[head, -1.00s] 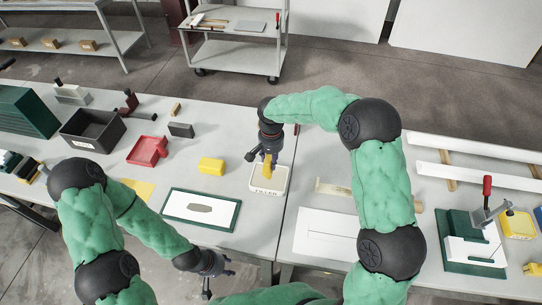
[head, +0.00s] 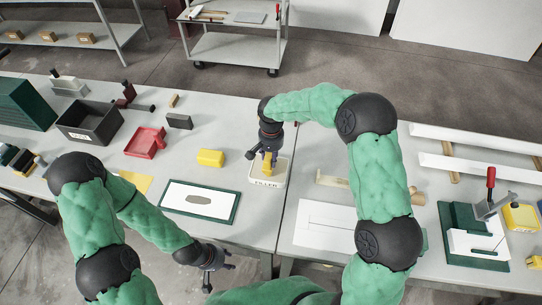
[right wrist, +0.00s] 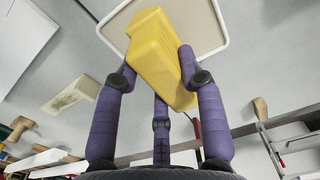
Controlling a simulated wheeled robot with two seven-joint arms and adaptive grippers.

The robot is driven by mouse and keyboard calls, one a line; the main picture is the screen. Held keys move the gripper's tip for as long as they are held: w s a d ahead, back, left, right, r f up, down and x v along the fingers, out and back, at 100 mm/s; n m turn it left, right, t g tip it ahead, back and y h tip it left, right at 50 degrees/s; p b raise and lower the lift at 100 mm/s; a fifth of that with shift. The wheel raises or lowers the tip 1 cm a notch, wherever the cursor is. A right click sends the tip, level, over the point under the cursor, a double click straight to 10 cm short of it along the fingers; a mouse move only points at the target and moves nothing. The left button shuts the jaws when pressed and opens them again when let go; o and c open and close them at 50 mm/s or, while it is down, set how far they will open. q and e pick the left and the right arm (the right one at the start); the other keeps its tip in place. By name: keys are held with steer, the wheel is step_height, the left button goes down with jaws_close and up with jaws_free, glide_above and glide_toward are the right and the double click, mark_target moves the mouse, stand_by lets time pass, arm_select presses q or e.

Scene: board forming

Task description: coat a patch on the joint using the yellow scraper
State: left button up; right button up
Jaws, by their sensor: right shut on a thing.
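My right gripper (head: 268,153) is shut on the yellow scraper (head: 267,168), over the white filler tray (head: 266,184). In the right wrist view the fingers close around the yellow scraper (right wrist: 160,55), with the tray's pale rim (right wrist: 220,22) behind it. I cannot tell whether the scraper touches the filler. A white board with a straight joint line (head: 325,225) lies flat to the right of the tray. My left gripper (head: 222,277) is empty near the table's front edge, its fingers spread.
A green-framed panel with a grey patch (head: 200,187), a yellow block (head: 211,158), a red tray (head: 146,142) and a black bin (head: 90,122) stand to the left. A wide-bladed tool (head: 332,181) lies behind the jointed board. A green fixture (head: 470,235) stands right.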

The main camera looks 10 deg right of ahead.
steer(key=shift+f+b, duration=0.45)
steer(key=shift+f, duration=0.15)
stand_by(1.8)
steer(key=shift+r, duration=0.1)
steer(key=shift+r+p, duration=2)
steer(key=shift+r, duration=1.5)
